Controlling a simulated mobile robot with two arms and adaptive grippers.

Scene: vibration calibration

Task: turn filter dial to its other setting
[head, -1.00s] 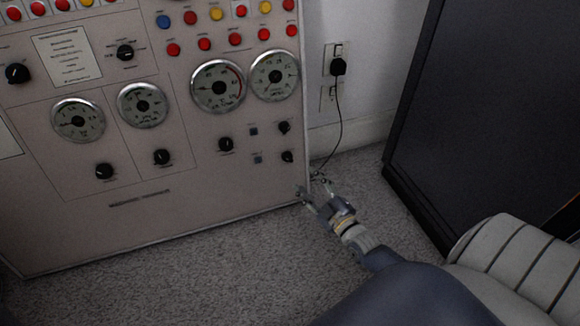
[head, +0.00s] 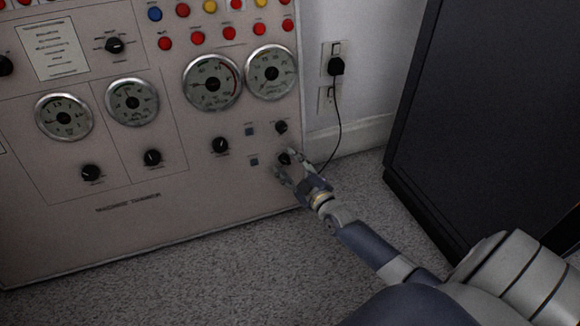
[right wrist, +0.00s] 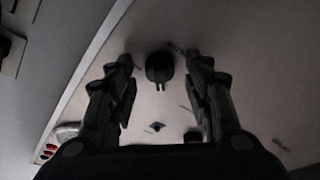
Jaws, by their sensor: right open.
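My right gripper (head: 287,168) is open in front of the lower right corner of the control panel (head: 150,230). Its fingers are on either side of a small black dial (head: 284,158), the lower of two at the panel's right edge. In the right wrist view this black dial (right wrist: 160,67) sits between the two spread fingertips (right wrist: 160,62), with a gap on each side. The label text is too small to read, so I cannot confirm which dial is the filter dial. My left gripper is not in view.
Another black dial (head: 281,127) is just above, with a blue square button (head: 254,162) to the left. Round gauges (head: 212,82) fill the panel's middle. A plugged cord (head: 340,115) hangs on the wall, and a dark cabinet (head: 480,110) stands right. The carpet (head: 200,270) is clear.

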